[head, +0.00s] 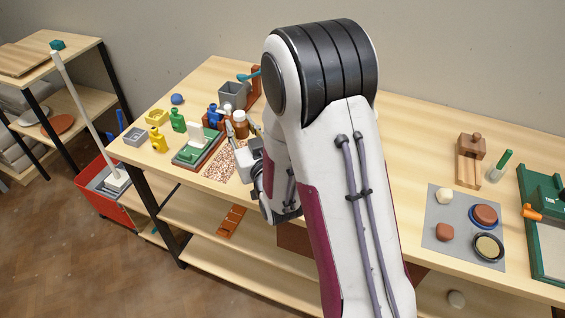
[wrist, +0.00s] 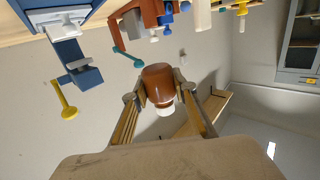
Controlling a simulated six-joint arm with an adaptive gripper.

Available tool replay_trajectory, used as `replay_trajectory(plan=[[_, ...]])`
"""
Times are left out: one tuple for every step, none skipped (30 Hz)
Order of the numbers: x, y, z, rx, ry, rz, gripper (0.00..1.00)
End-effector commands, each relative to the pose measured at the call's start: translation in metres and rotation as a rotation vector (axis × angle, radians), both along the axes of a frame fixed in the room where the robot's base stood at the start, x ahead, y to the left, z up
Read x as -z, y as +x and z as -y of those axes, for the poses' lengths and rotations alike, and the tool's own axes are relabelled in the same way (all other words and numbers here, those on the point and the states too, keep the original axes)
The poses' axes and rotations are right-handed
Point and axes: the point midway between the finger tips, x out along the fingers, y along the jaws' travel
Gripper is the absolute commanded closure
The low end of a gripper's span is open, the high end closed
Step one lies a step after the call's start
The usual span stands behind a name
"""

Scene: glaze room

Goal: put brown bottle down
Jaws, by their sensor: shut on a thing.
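The brown bottle (head: 241,130) has a white cap and shows at the left part of the table in the head view. In the wrist view the brown bottle (wrist: 158,82) sits between the two fingers, its cap toward the bottom of the picture. My gripper (wrist: 163,95) is shut on it, one finger on each side. In the head view my gripper (head: 243,138) is partly hidden by my own arm. The bottle looks upright. I cannot tell whether its base touches anything.
A speckled mat (head: 219,164) lies just left of my gripper. A green-framed tray (head: 186,157), green bottle (head: 178,122), yellow bottle (head: 158,140), blue bottle (head: 213,115) and grey bin (head: 232,95) crowd nearby. A grey mat (head: 436,232) with round pieces lies at right.

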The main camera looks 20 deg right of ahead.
Motion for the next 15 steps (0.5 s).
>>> replay_trajectory(plan=[[0.0,0.0,-0.005,-0.008,0.0,0.0,0.95],[0.001,0.0,-0.008,-0.013,0.0,0.0,0.95],[0.001,0.0,-0.012,-0.02,0.0,0.0,0.95],[0.002,0.0,-0.016,-0.027,0.0,0.0,0.95],[0.003,-0.001,-0.021,-0.036,0.0,-0.001,0.95],[0.004,-0.001,-0.028,-0.048,0.0,-0.001,0.95],[0.005,-0.001,-0.034,-0.056,0.0,-0.001,0.95],[0.006,-0.002,-0.039,-0.063,0.0,-0.001,0.95],[0.008,-0.003,-0.045,-0.064,0.0,-0.001,0.95],[0.009,-0.003,-0.048,-0.061,0.0,-0.001,0.95],[0.01,-0.003,-0.051,-0.056,0.0,-0.001,0.95],[0.011,-0.004,-0.052,-0.042,-0.001,-0.001,0.95],[0.012,-0.004,-0.053,-0.032,0.0,-0.001,0.95],[0.013,-0.005,-0.053,-0.019,0.0,-0.001,0.95],[0.014,-0.006,-0.053,-0.002,0.0,-0.001,0.95]])
